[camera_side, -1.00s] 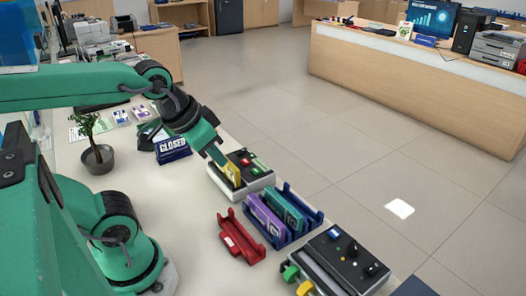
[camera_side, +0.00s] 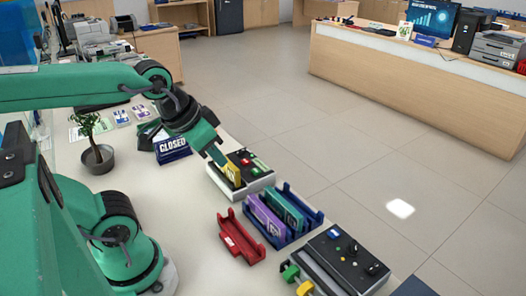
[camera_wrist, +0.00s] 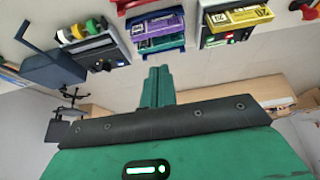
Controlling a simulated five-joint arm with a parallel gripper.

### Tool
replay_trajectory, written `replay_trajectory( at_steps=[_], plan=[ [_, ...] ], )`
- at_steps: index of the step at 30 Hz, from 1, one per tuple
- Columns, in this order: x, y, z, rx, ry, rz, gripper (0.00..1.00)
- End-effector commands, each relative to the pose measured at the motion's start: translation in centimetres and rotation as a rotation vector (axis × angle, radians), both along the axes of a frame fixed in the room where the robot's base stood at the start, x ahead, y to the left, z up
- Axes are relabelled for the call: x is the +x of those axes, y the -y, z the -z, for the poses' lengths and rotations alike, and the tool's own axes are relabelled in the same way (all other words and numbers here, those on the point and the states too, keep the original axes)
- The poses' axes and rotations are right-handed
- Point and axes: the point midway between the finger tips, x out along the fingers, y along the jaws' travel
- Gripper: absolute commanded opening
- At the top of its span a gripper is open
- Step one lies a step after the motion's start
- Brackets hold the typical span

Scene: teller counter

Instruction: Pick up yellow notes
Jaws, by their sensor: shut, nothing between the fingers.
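The yellow notes (camera_side: 232,173) are a bundle standing in the left end of a light-sided device with a dark top. In the wrist view the yellow notes (camera_wrist: 240,17) lie near the top edge, right of centre. My gripper (camera_side: 218,156) is just above and left of the notes in the side view, and its fingers partly overlap them there. In the wrist view my gripper (camera_wrist: 157,75) has its fingers together with nothing between them, and the notes are apart from the tips. Whether the fingers touch the bundle is unclear from the side.
A blue tray (camera_side: 317,217) holds purple notes (camera_side: 267,214) and teal notes (camera_side: 285,208). A red tray (camera_side: 240,238) is left of it. A black control box (camera_side: 350,262) stands in front. A CLOSED sign (camera_side: 172,149) and potted plant (camera_side: 98,158) are behind.

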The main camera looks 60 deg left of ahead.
Motion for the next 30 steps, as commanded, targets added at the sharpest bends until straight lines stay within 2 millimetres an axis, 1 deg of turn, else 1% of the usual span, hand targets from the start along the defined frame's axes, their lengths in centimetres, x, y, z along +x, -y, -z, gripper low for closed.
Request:
replay_trajectory(
  at_steps=[7, 8, 12, 14, 24, 30],
  plan=[
    [0.00, 0.00, 0.00, 0.000, 0.000, 0.000, 0.00],
    [0.00, 0.00, 0.00, 0.000, 0.000, 0.000, 0.04],
    [0.00, 0.00, 0.00, 0.000, 0.000, 0.000, 0.31],
    [0.00, 0.00, 0.00, 0.000, 0.000, 0.000, 0.42],
    [0.08, -0.07, -0.01, -0.003, -0.002, -0.008, 0.42],
    [0.94, -0.77, 0.00, -0.026, -0.029, -0.083, 0.42]
  ],
)
